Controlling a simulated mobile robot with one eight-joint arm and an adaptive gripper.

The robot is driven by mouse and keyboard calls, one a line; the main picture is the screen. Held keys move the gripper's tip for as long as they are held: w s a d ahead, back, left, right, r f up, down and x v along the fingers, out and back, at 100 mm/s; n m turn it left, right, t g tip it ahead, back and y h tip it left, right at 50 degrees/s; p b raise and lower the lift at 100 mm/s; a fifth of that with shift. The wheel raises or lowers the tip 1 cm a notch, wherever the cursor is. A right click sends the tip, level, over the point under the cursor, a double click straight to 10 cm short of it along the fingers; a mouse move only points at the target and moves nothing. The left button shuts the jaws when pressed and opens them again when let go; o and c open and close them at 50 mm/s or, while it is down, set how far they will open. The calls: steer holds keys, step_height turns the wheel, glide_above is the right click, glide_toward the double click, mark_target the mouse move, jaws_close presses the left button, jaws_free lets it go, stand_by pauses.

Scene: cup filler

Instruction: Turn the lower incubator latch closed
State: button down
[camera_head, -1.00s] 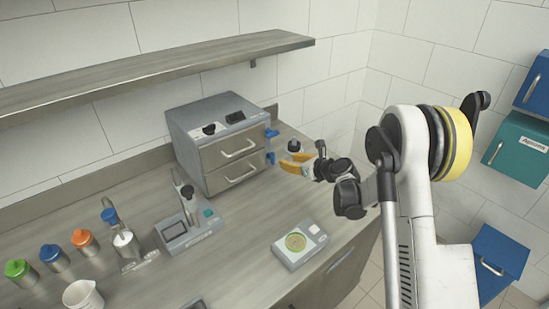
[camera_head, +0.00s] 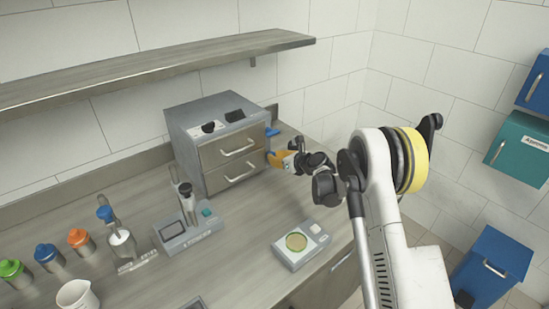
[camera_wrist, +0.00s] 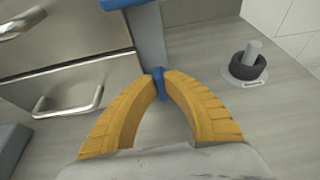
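The grey incubator (camera_head: 185,135) stands on the counter with two drawer-like doors. Its upper blue latch (camera_head: 272,132) sticks out at the right edge and also shows at the top of the wrist view (camera_wrist: 122,3). The lower blue latch (camera_wrist: 158,84) sits between the yellow fingertips of my gripper (camera_wrist: 162,82) in the wrist view. The fingertips are close together and appear to touch it on both sides. In the head view my gripper (camera_head: 272,157) is at the incubator's right edge and covers the lower latch.
A scale with a green dish (camera_head: 297,242) lies on the counter in front of my arm. A device with a pipette-like stand (camera_head: 188,228) is left of it. A dark round knob-like item (camera_wrist: 247,66) stands right of my gripper. A shelf (camera_head: 150,70) hangs above.

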stand_by(0.5)
steer(key=shift+s+a+f+n+t+h+b, duration=0.1)
steer(key=shift+s+a+n+t+h+b, duration=0.1)
steer(key=shift+n+t+h+b, duration=0.5)
steer(key=n+b, duration=0.1)
steer(key=n, duration=0.1)
steer(key=n+t+h+b, duration=0.1)
steer(key=shift+a+f+n+b, duration=0.15)
steer(key=shift+a+n+b, duration=0.05)
steer(key=shift+n+b, duration=0.2)
steer(key=n+t+h+b, duration=0.1)
steer(key=n+t+b, duration=0.1)
steer(key=n+b, duration=0.1)
steer(key=shift+s+a+f+n, duration=0.1)
steer(key=shift+s+f+n, duration=0.05)
steer(key=shift+n, duration=0.45)
steer(key=shift+h, duration=0.3)
steer(key=c, duration=1.5)
jaws_free()
